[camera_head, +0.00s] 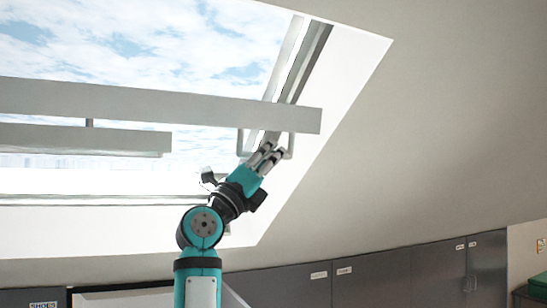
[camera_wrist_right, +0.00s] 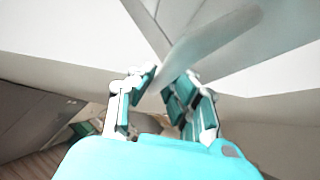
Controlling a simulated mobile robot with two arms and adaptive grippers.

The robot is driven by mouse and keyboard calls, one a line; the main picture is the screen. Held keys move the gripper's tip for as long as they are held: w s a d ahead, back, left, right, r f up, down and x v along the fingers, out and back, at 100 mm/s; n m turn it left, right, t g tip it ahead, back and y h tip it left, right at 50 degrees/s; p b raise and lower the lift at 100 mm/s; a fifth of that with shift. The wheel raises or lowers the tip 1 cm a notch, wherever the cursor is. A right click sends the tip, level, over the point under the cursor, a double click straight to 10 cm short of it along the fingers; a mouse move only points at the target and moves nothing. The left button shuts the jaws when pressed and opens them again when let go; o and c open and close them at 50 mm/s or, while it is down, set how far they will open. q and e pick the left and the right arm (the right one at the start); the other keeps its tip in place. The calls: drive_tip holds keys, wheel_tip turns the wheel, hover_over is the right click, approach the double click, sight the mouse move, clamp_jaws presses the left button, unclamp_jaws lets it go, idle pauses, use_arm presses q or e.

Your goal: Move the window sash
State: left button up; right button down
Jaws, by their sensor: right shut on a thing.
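The window sash (camera_head: 160,102) shows as a pale rail across a bright sloping roof window, with sky behind it. A thin pale handle (camera_head: 290,148) hangs below the rail near its right end. My right gripper (camera_head: 268,154) reaches up to this handle and is shut on it. In the right wrist view the gripper's fingers (camera_wrist_right: 160,95) stand on either side of a long pale bar (camera_wrist_right: 215,40); the exact contact is partly hidden by the fingers. My left gripper is not in view.
The white window frame (camera_head: 345,75) meets the sloping ceiling (camera_head: 450,110) at the right. A second pale bar (camera_head: 80,139) hangs below the rail at the left. Grey cabinets (camera_head: 390,275) line the low wall, with a green object (camera_head: 538,284) at the far right.

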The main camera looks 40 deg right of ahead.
drive_tip(key=c, duration=1.3)
unclamp_jaws()
drive_tip(key=shift+c, duration=0.2)
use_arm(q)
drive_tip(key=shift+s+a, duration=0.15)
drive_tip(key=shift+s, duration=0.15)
use_arm(e)
drive_tip(key=v, duration=0.7)
drive_tip(key=shift+a+f, duration=0.2)
drive_tip(key=shift+a, duration=0.1)
drive_tip(key=shift+d, duration=0.1)
drive_tip(key=shift+w, duration=0.1)
